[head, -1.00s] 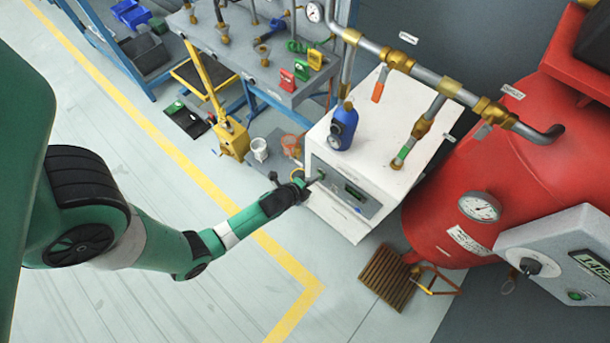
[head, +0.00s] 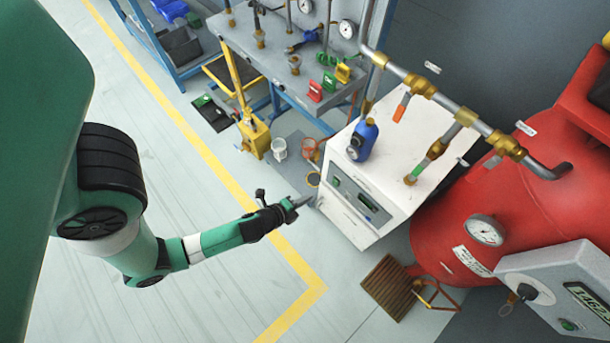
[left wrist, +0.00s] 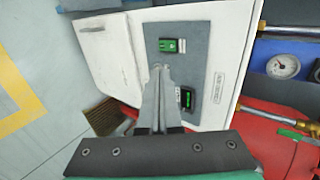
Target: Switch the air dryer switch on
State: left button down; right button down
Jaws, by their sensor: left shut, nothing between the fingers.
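The air dryer is a white cabinet (head: 385,150) with a grey front panel. Its switch is a small green rocker (left wrist: 168,45) at the top of the panel in the left wrist view. The switch also shows small in the head view (head: 336,181). A dark display (left wrist: 187,98) with green figures sits on the same panel. My left gripper (head: 308,199) is shut and empty, in front of the panel and apart from it. In the left wrist view its fingertips (left wrist: 160,68) appear below the switch. My right gripper is not in view.
A blue filter bottle (head: 363,139) stands on the dryer, with pipes and valves beside it. A red tank (head: 455,240) is to the right, with a grey control box (head: 560,285) in front. A workbench (head: 265,70) stands behind. Open floor lies to the left.

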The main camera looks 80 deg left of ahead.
aim_at(335, 182)
pick_arm(q)
jog(key=g+p, duration=0.1)
jog(key=w+g+h+p, duration=0.1)
jog(key=shift+a+p, duration=0.25)
jog(key=shift+p, duration=0.05)
jog(key=w+r+b+x, duration=0.1)
jog(key=b+x, duration=0.7)
jog(key=x, duration=0.5)
jog(key=shift+w+a+r, duration=0.35)
jog(key=shift+w+a, duration=0.05)
